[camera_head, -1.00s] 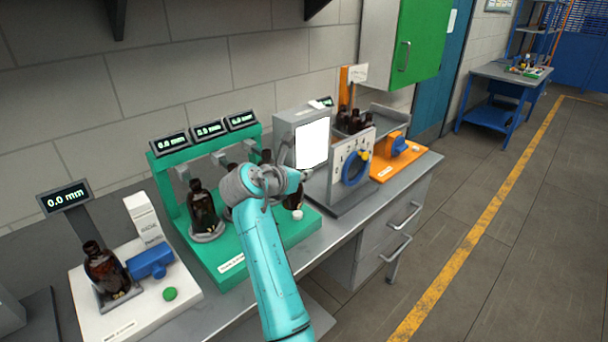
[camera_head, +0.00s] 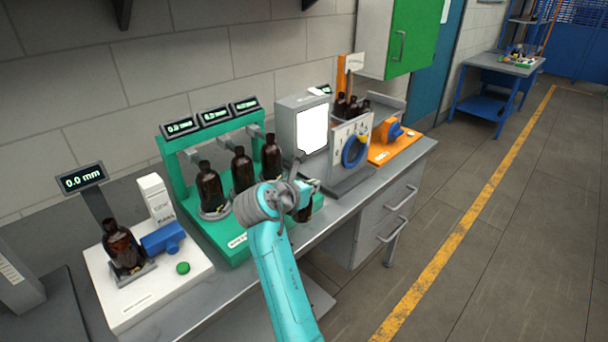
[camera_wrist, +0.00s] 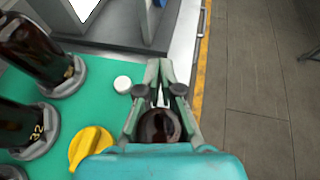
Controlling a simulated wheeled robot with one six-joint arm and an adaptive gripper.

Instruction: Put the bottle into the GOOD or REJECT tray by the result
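My gripper (camera_head: 306,187) is in front of the green gauge stand (camera_head: 228,243), with its fingers closed around a dark amber bottle (camera_head: 304,213). The wrist view shows this bottle (camera_wrist: 159,127) between the fingers of my gripper (camera_wrist: 160,78), over the stand's right edge. Three more amber bottles stand in grey holders on the green stand: left (camera_head: 209,188), middle (camera_head: 242,170) and right (camera_head: 271,156). Another bottle (camera_head: 119,245) stands on the white station (camera_head: 150,290). I cannot make out any GOOD or REJECT label.
A grey box with a bright white panel (camera_head: 312,130) stands right of the gauges. Behind a panel with a blue ring (camera_head: 353,150), several dark bottles (camera_head: 352,106) stand near a grey tray. An orange station (camera_head: 394,148) is at the bench's right end. A yellow knob (camera_wrist: 90,146) is near my gripper.

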